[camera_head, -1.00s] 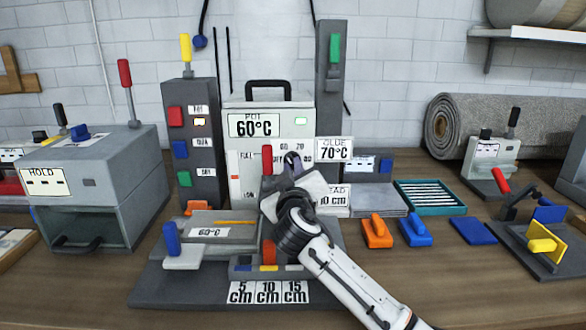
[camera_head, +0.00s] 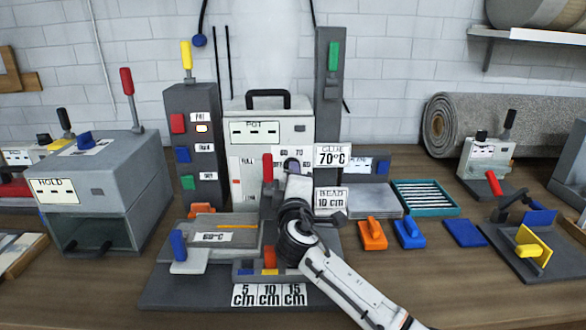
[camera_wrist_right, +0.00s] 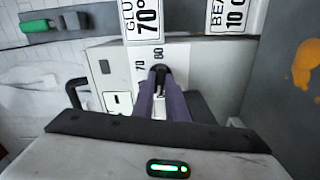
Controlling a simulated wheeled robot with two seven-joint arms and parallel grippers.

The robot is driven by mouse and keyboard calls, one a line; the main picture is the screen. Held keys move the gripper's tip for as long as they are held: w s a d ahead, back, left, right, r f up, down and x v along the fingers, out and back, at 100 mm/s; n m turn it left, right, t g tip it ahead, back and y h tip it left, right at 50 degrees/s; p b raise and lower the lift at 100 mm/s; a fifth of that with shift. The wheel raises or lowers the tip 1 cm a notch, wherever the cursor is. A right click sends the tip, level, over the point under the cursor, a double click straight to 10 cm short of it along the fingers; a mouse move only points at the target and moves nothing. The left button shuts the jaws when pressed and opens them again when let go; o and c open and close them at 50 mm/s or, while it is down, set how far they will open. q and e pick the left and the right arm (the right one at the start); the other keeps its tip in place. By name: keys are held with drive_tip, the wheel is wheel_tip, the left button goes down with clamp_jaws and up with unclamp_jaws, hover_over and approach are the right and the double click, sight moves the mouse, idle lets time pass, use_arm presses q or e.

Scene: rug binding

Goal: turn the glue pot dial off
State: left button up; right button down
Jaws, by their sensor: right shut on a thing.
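The glue pot (camera_head: 308,127) is a white box with a black top handle at the back middle. Its display (camera_head: 254,131) shows dashes, and the small light beside it is dark. The dial (camera_wrist_right: 160,72) is a dark knob below the pot's 60 and 70 marks, largely hidden by the arm in the head view. My right gripper (camera_wrist_right: 163,95) is shut on the dial, with its purple fingers on either side of it. My left gripper is not in view.
A "GLUE 70°C" sign (camera_head: 331,156) and a "BEAD 10 cm" sign (camera_head: 330,198) stand close right of the dial. A red-topped lever (camera_head: 267,168) stands close left. Orange (camera_head: 372,235) and blue (camera_head: 409,233) blocks lie on the bench to the right.

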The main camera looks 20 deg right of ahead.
drive_tip(key=shift+n+p, duration=0.5)
drive_tip(key=shift+n, duration=0.6)
drive_tip(key=c, duration=1.8)
unclamp_jaws()
drive_tip(key=shift+o, duration=0.2)
drive_tip(key=shift+s, duration=0.1)
drive_tip(key=v, duration=1)
drive_tip(key=shift+b, duration=0.45)
drive_tip(key=shift+s, duration=0.1)
